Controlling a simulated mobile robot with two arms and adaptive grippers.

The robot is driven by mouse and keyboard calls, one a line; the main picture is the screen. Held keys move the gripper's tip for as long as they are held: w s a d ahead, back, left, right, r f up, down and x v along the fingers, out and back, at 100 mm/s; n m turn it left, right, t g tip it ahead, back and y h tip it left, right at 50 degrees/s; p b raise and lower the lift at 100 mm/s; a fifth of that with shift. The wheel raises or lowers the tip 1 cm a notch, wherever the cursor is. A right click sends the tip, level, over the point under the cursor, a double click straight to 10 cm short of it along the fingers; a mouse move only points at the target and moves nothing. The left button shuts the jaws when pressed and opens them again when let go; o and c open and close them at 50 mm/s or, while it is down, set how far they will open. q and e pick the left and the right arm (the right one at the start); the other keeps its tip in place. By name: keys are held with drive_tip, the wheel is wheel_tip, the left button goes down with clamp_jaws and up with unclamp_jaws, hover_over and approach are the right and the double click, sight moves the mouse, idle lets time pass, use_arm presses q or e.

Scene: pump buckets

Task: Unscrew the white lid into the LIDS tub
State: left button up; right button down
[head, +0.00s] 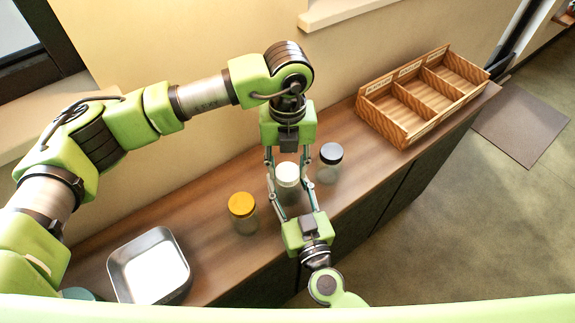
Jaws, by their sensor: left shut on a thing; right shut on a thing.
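The white lid (287,170) sits on a clear jar (287,192) that stands upright on the wooden counter. My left gripper (288,172) reaches in from the back, shut with its fingers on either side of the white lid. My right gripper (289,190) reaches in from the front, shut with its fingers around the jar below the lid. The fingers of both grippers overlap in the picture, so the exact contacts are partly hidden. A grey metal tub (177,284) stands at the left end of the counter; no LIDS lettering is readable on it.
A wooden box (411,137) with three labelled compartments stands at the right. Some counter between tub and orange-lidded jar is clear.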

sight(287, 171)
use_arm(q)
drive_tip(key=n, duration=0.6)
drive_tip(key=shift+n, duration=0.3)
drive_tip(key=n, duration=0.4)
drive_tip(key=shift+n, duration=0.3)
drive_tip(key=shift+r, duration=0.2)
drive_tip(key=shift+r, duration=0.95)
drive_tip(key=shift+r, duration=2)
use_arm(e)
drive_tip(key=c, duration=1.1)
unclamp_jaws()
